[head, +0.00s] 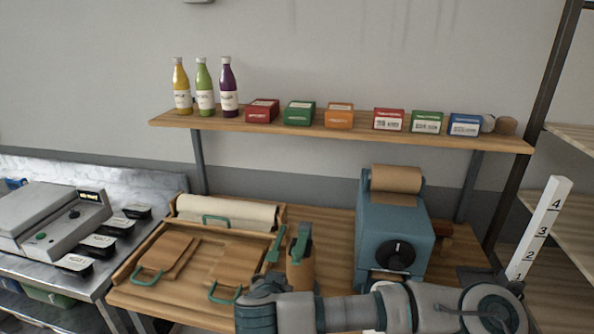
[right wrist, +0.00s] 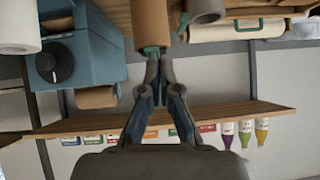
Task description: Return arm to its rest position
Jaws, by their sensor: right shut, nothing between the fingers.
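My right arm (head: 350,312) comes in from the right along the bottom of the head view and lies across the front of the worktable. In the right wrist view, which is upside down, my right gripper (right wrist: 160,65) is shut and empty, its fingertips close together. The tips appear near a brown cylinder (right wrist: 150,22) with a green top; I cannot tell the gap. In the head view this brown cylinder (head: 301,277) stands just behind my wrist, and my gripper's fingers cannot be made out clearly. My left gripper is not in view.
A blue dispenser (head: 392,240) with a kraft roll stands right of the cylinder. A wooden tray (head: 120,290) with boards and a paper roll (head: 228,212) is at the left. A shelf (head: 330,134) with bottles and boxes spans the back. A numbered white post (head: 540,228) stands right.

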